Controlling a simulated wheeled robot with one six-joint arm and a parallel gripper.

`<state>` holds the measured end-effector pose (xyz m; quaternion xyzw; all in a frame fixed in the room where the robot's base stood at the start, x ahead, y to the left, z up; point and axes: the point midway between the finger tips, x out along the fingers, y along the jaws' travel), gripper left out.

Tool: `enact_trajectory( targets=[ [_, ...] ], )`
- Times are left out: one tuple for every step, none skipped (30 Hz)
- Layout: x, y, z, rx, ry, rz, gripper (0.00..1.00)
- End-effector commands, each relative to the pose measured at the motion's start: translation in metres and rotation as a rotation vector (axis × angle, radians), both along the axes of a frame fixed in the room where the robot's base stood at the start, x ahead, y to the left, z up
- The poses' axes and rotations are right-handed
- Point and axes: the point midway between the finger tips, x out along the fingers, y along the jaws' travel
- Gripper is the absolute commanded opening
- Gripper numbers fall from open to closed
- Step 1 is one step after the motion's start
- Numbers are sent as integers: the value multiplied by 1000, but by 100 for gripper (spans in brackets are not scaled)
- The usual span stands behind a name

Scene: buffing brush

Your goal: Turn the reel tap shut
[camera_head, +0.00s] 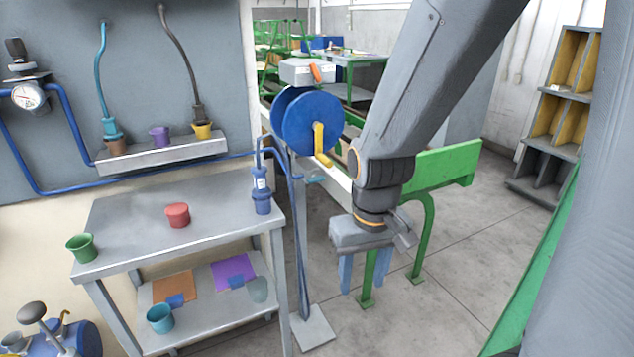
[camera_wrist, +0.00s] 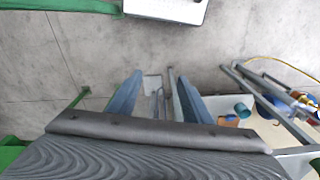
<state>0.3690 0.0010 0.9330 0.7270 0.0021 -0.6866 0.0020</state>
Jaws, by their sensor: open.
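The blue hose reel (camera_head: 312,122) with a yellow crank (camera_head: 321,145) stands on a grey post in the head view. A small teal lever (camera_head: 316,179) sits on the post below the reel; it looks like the tap handle, but it is too small to tell its position. An orange lever (camera_head: 315,73) sits on the grey box above the reel. My gripper (camera_head: 365,287) is open and empty, pointing down, to the right of the post and lower than the teal lever. In the wrist view my gripper (camera_wrist: 158,82) shows spread blue fingers with nothing held between them; no tap can be made out there.
A grey workbench (camera_head: 130,240) with several cups and a blue bottle (camera_head: 261,190) stands left of the post. A green frame (camera_head: 440,168) stands behind my gripper. A shelf unit (camera_head: 560,100) is at far right. The floor (camera_head: 455,290) right of my gripper is open.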

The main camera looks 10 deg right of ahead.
Motion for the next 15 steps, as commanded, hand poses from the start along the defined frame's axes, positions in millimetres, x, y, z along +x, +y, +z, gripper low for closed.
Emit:
enact_trajectory(
  targets=[
    [0,0,0,0,0,0,50],
    [1,0,0,0,-2,0,55],
    [4,-1,-1,-1,-8,0,62],
    [8,-2,-2,-3,-19,1,64],
    [13,-3,-4,-5,-32,2,64],
    [24,-5,-7,-8,-58,4,64],
    [34,-7,-10,-11,-84,6,64],
    [46,-10,-14,-15,-114,10,64],
    [65,-13,-19,-20,-163,15,64],
    [81,-16,-22,-24,-206,20,64],
    [97,-19,-26,-28,-250,25,64],
    [119,-23,-30,-31,-310,33,64],
    [135,-25,-33,-33,-356,41,64],
    [151,-27,-36,-33,-403,48,64],
    [171,-30,-39,-34,-465,58,64]
  ],
)
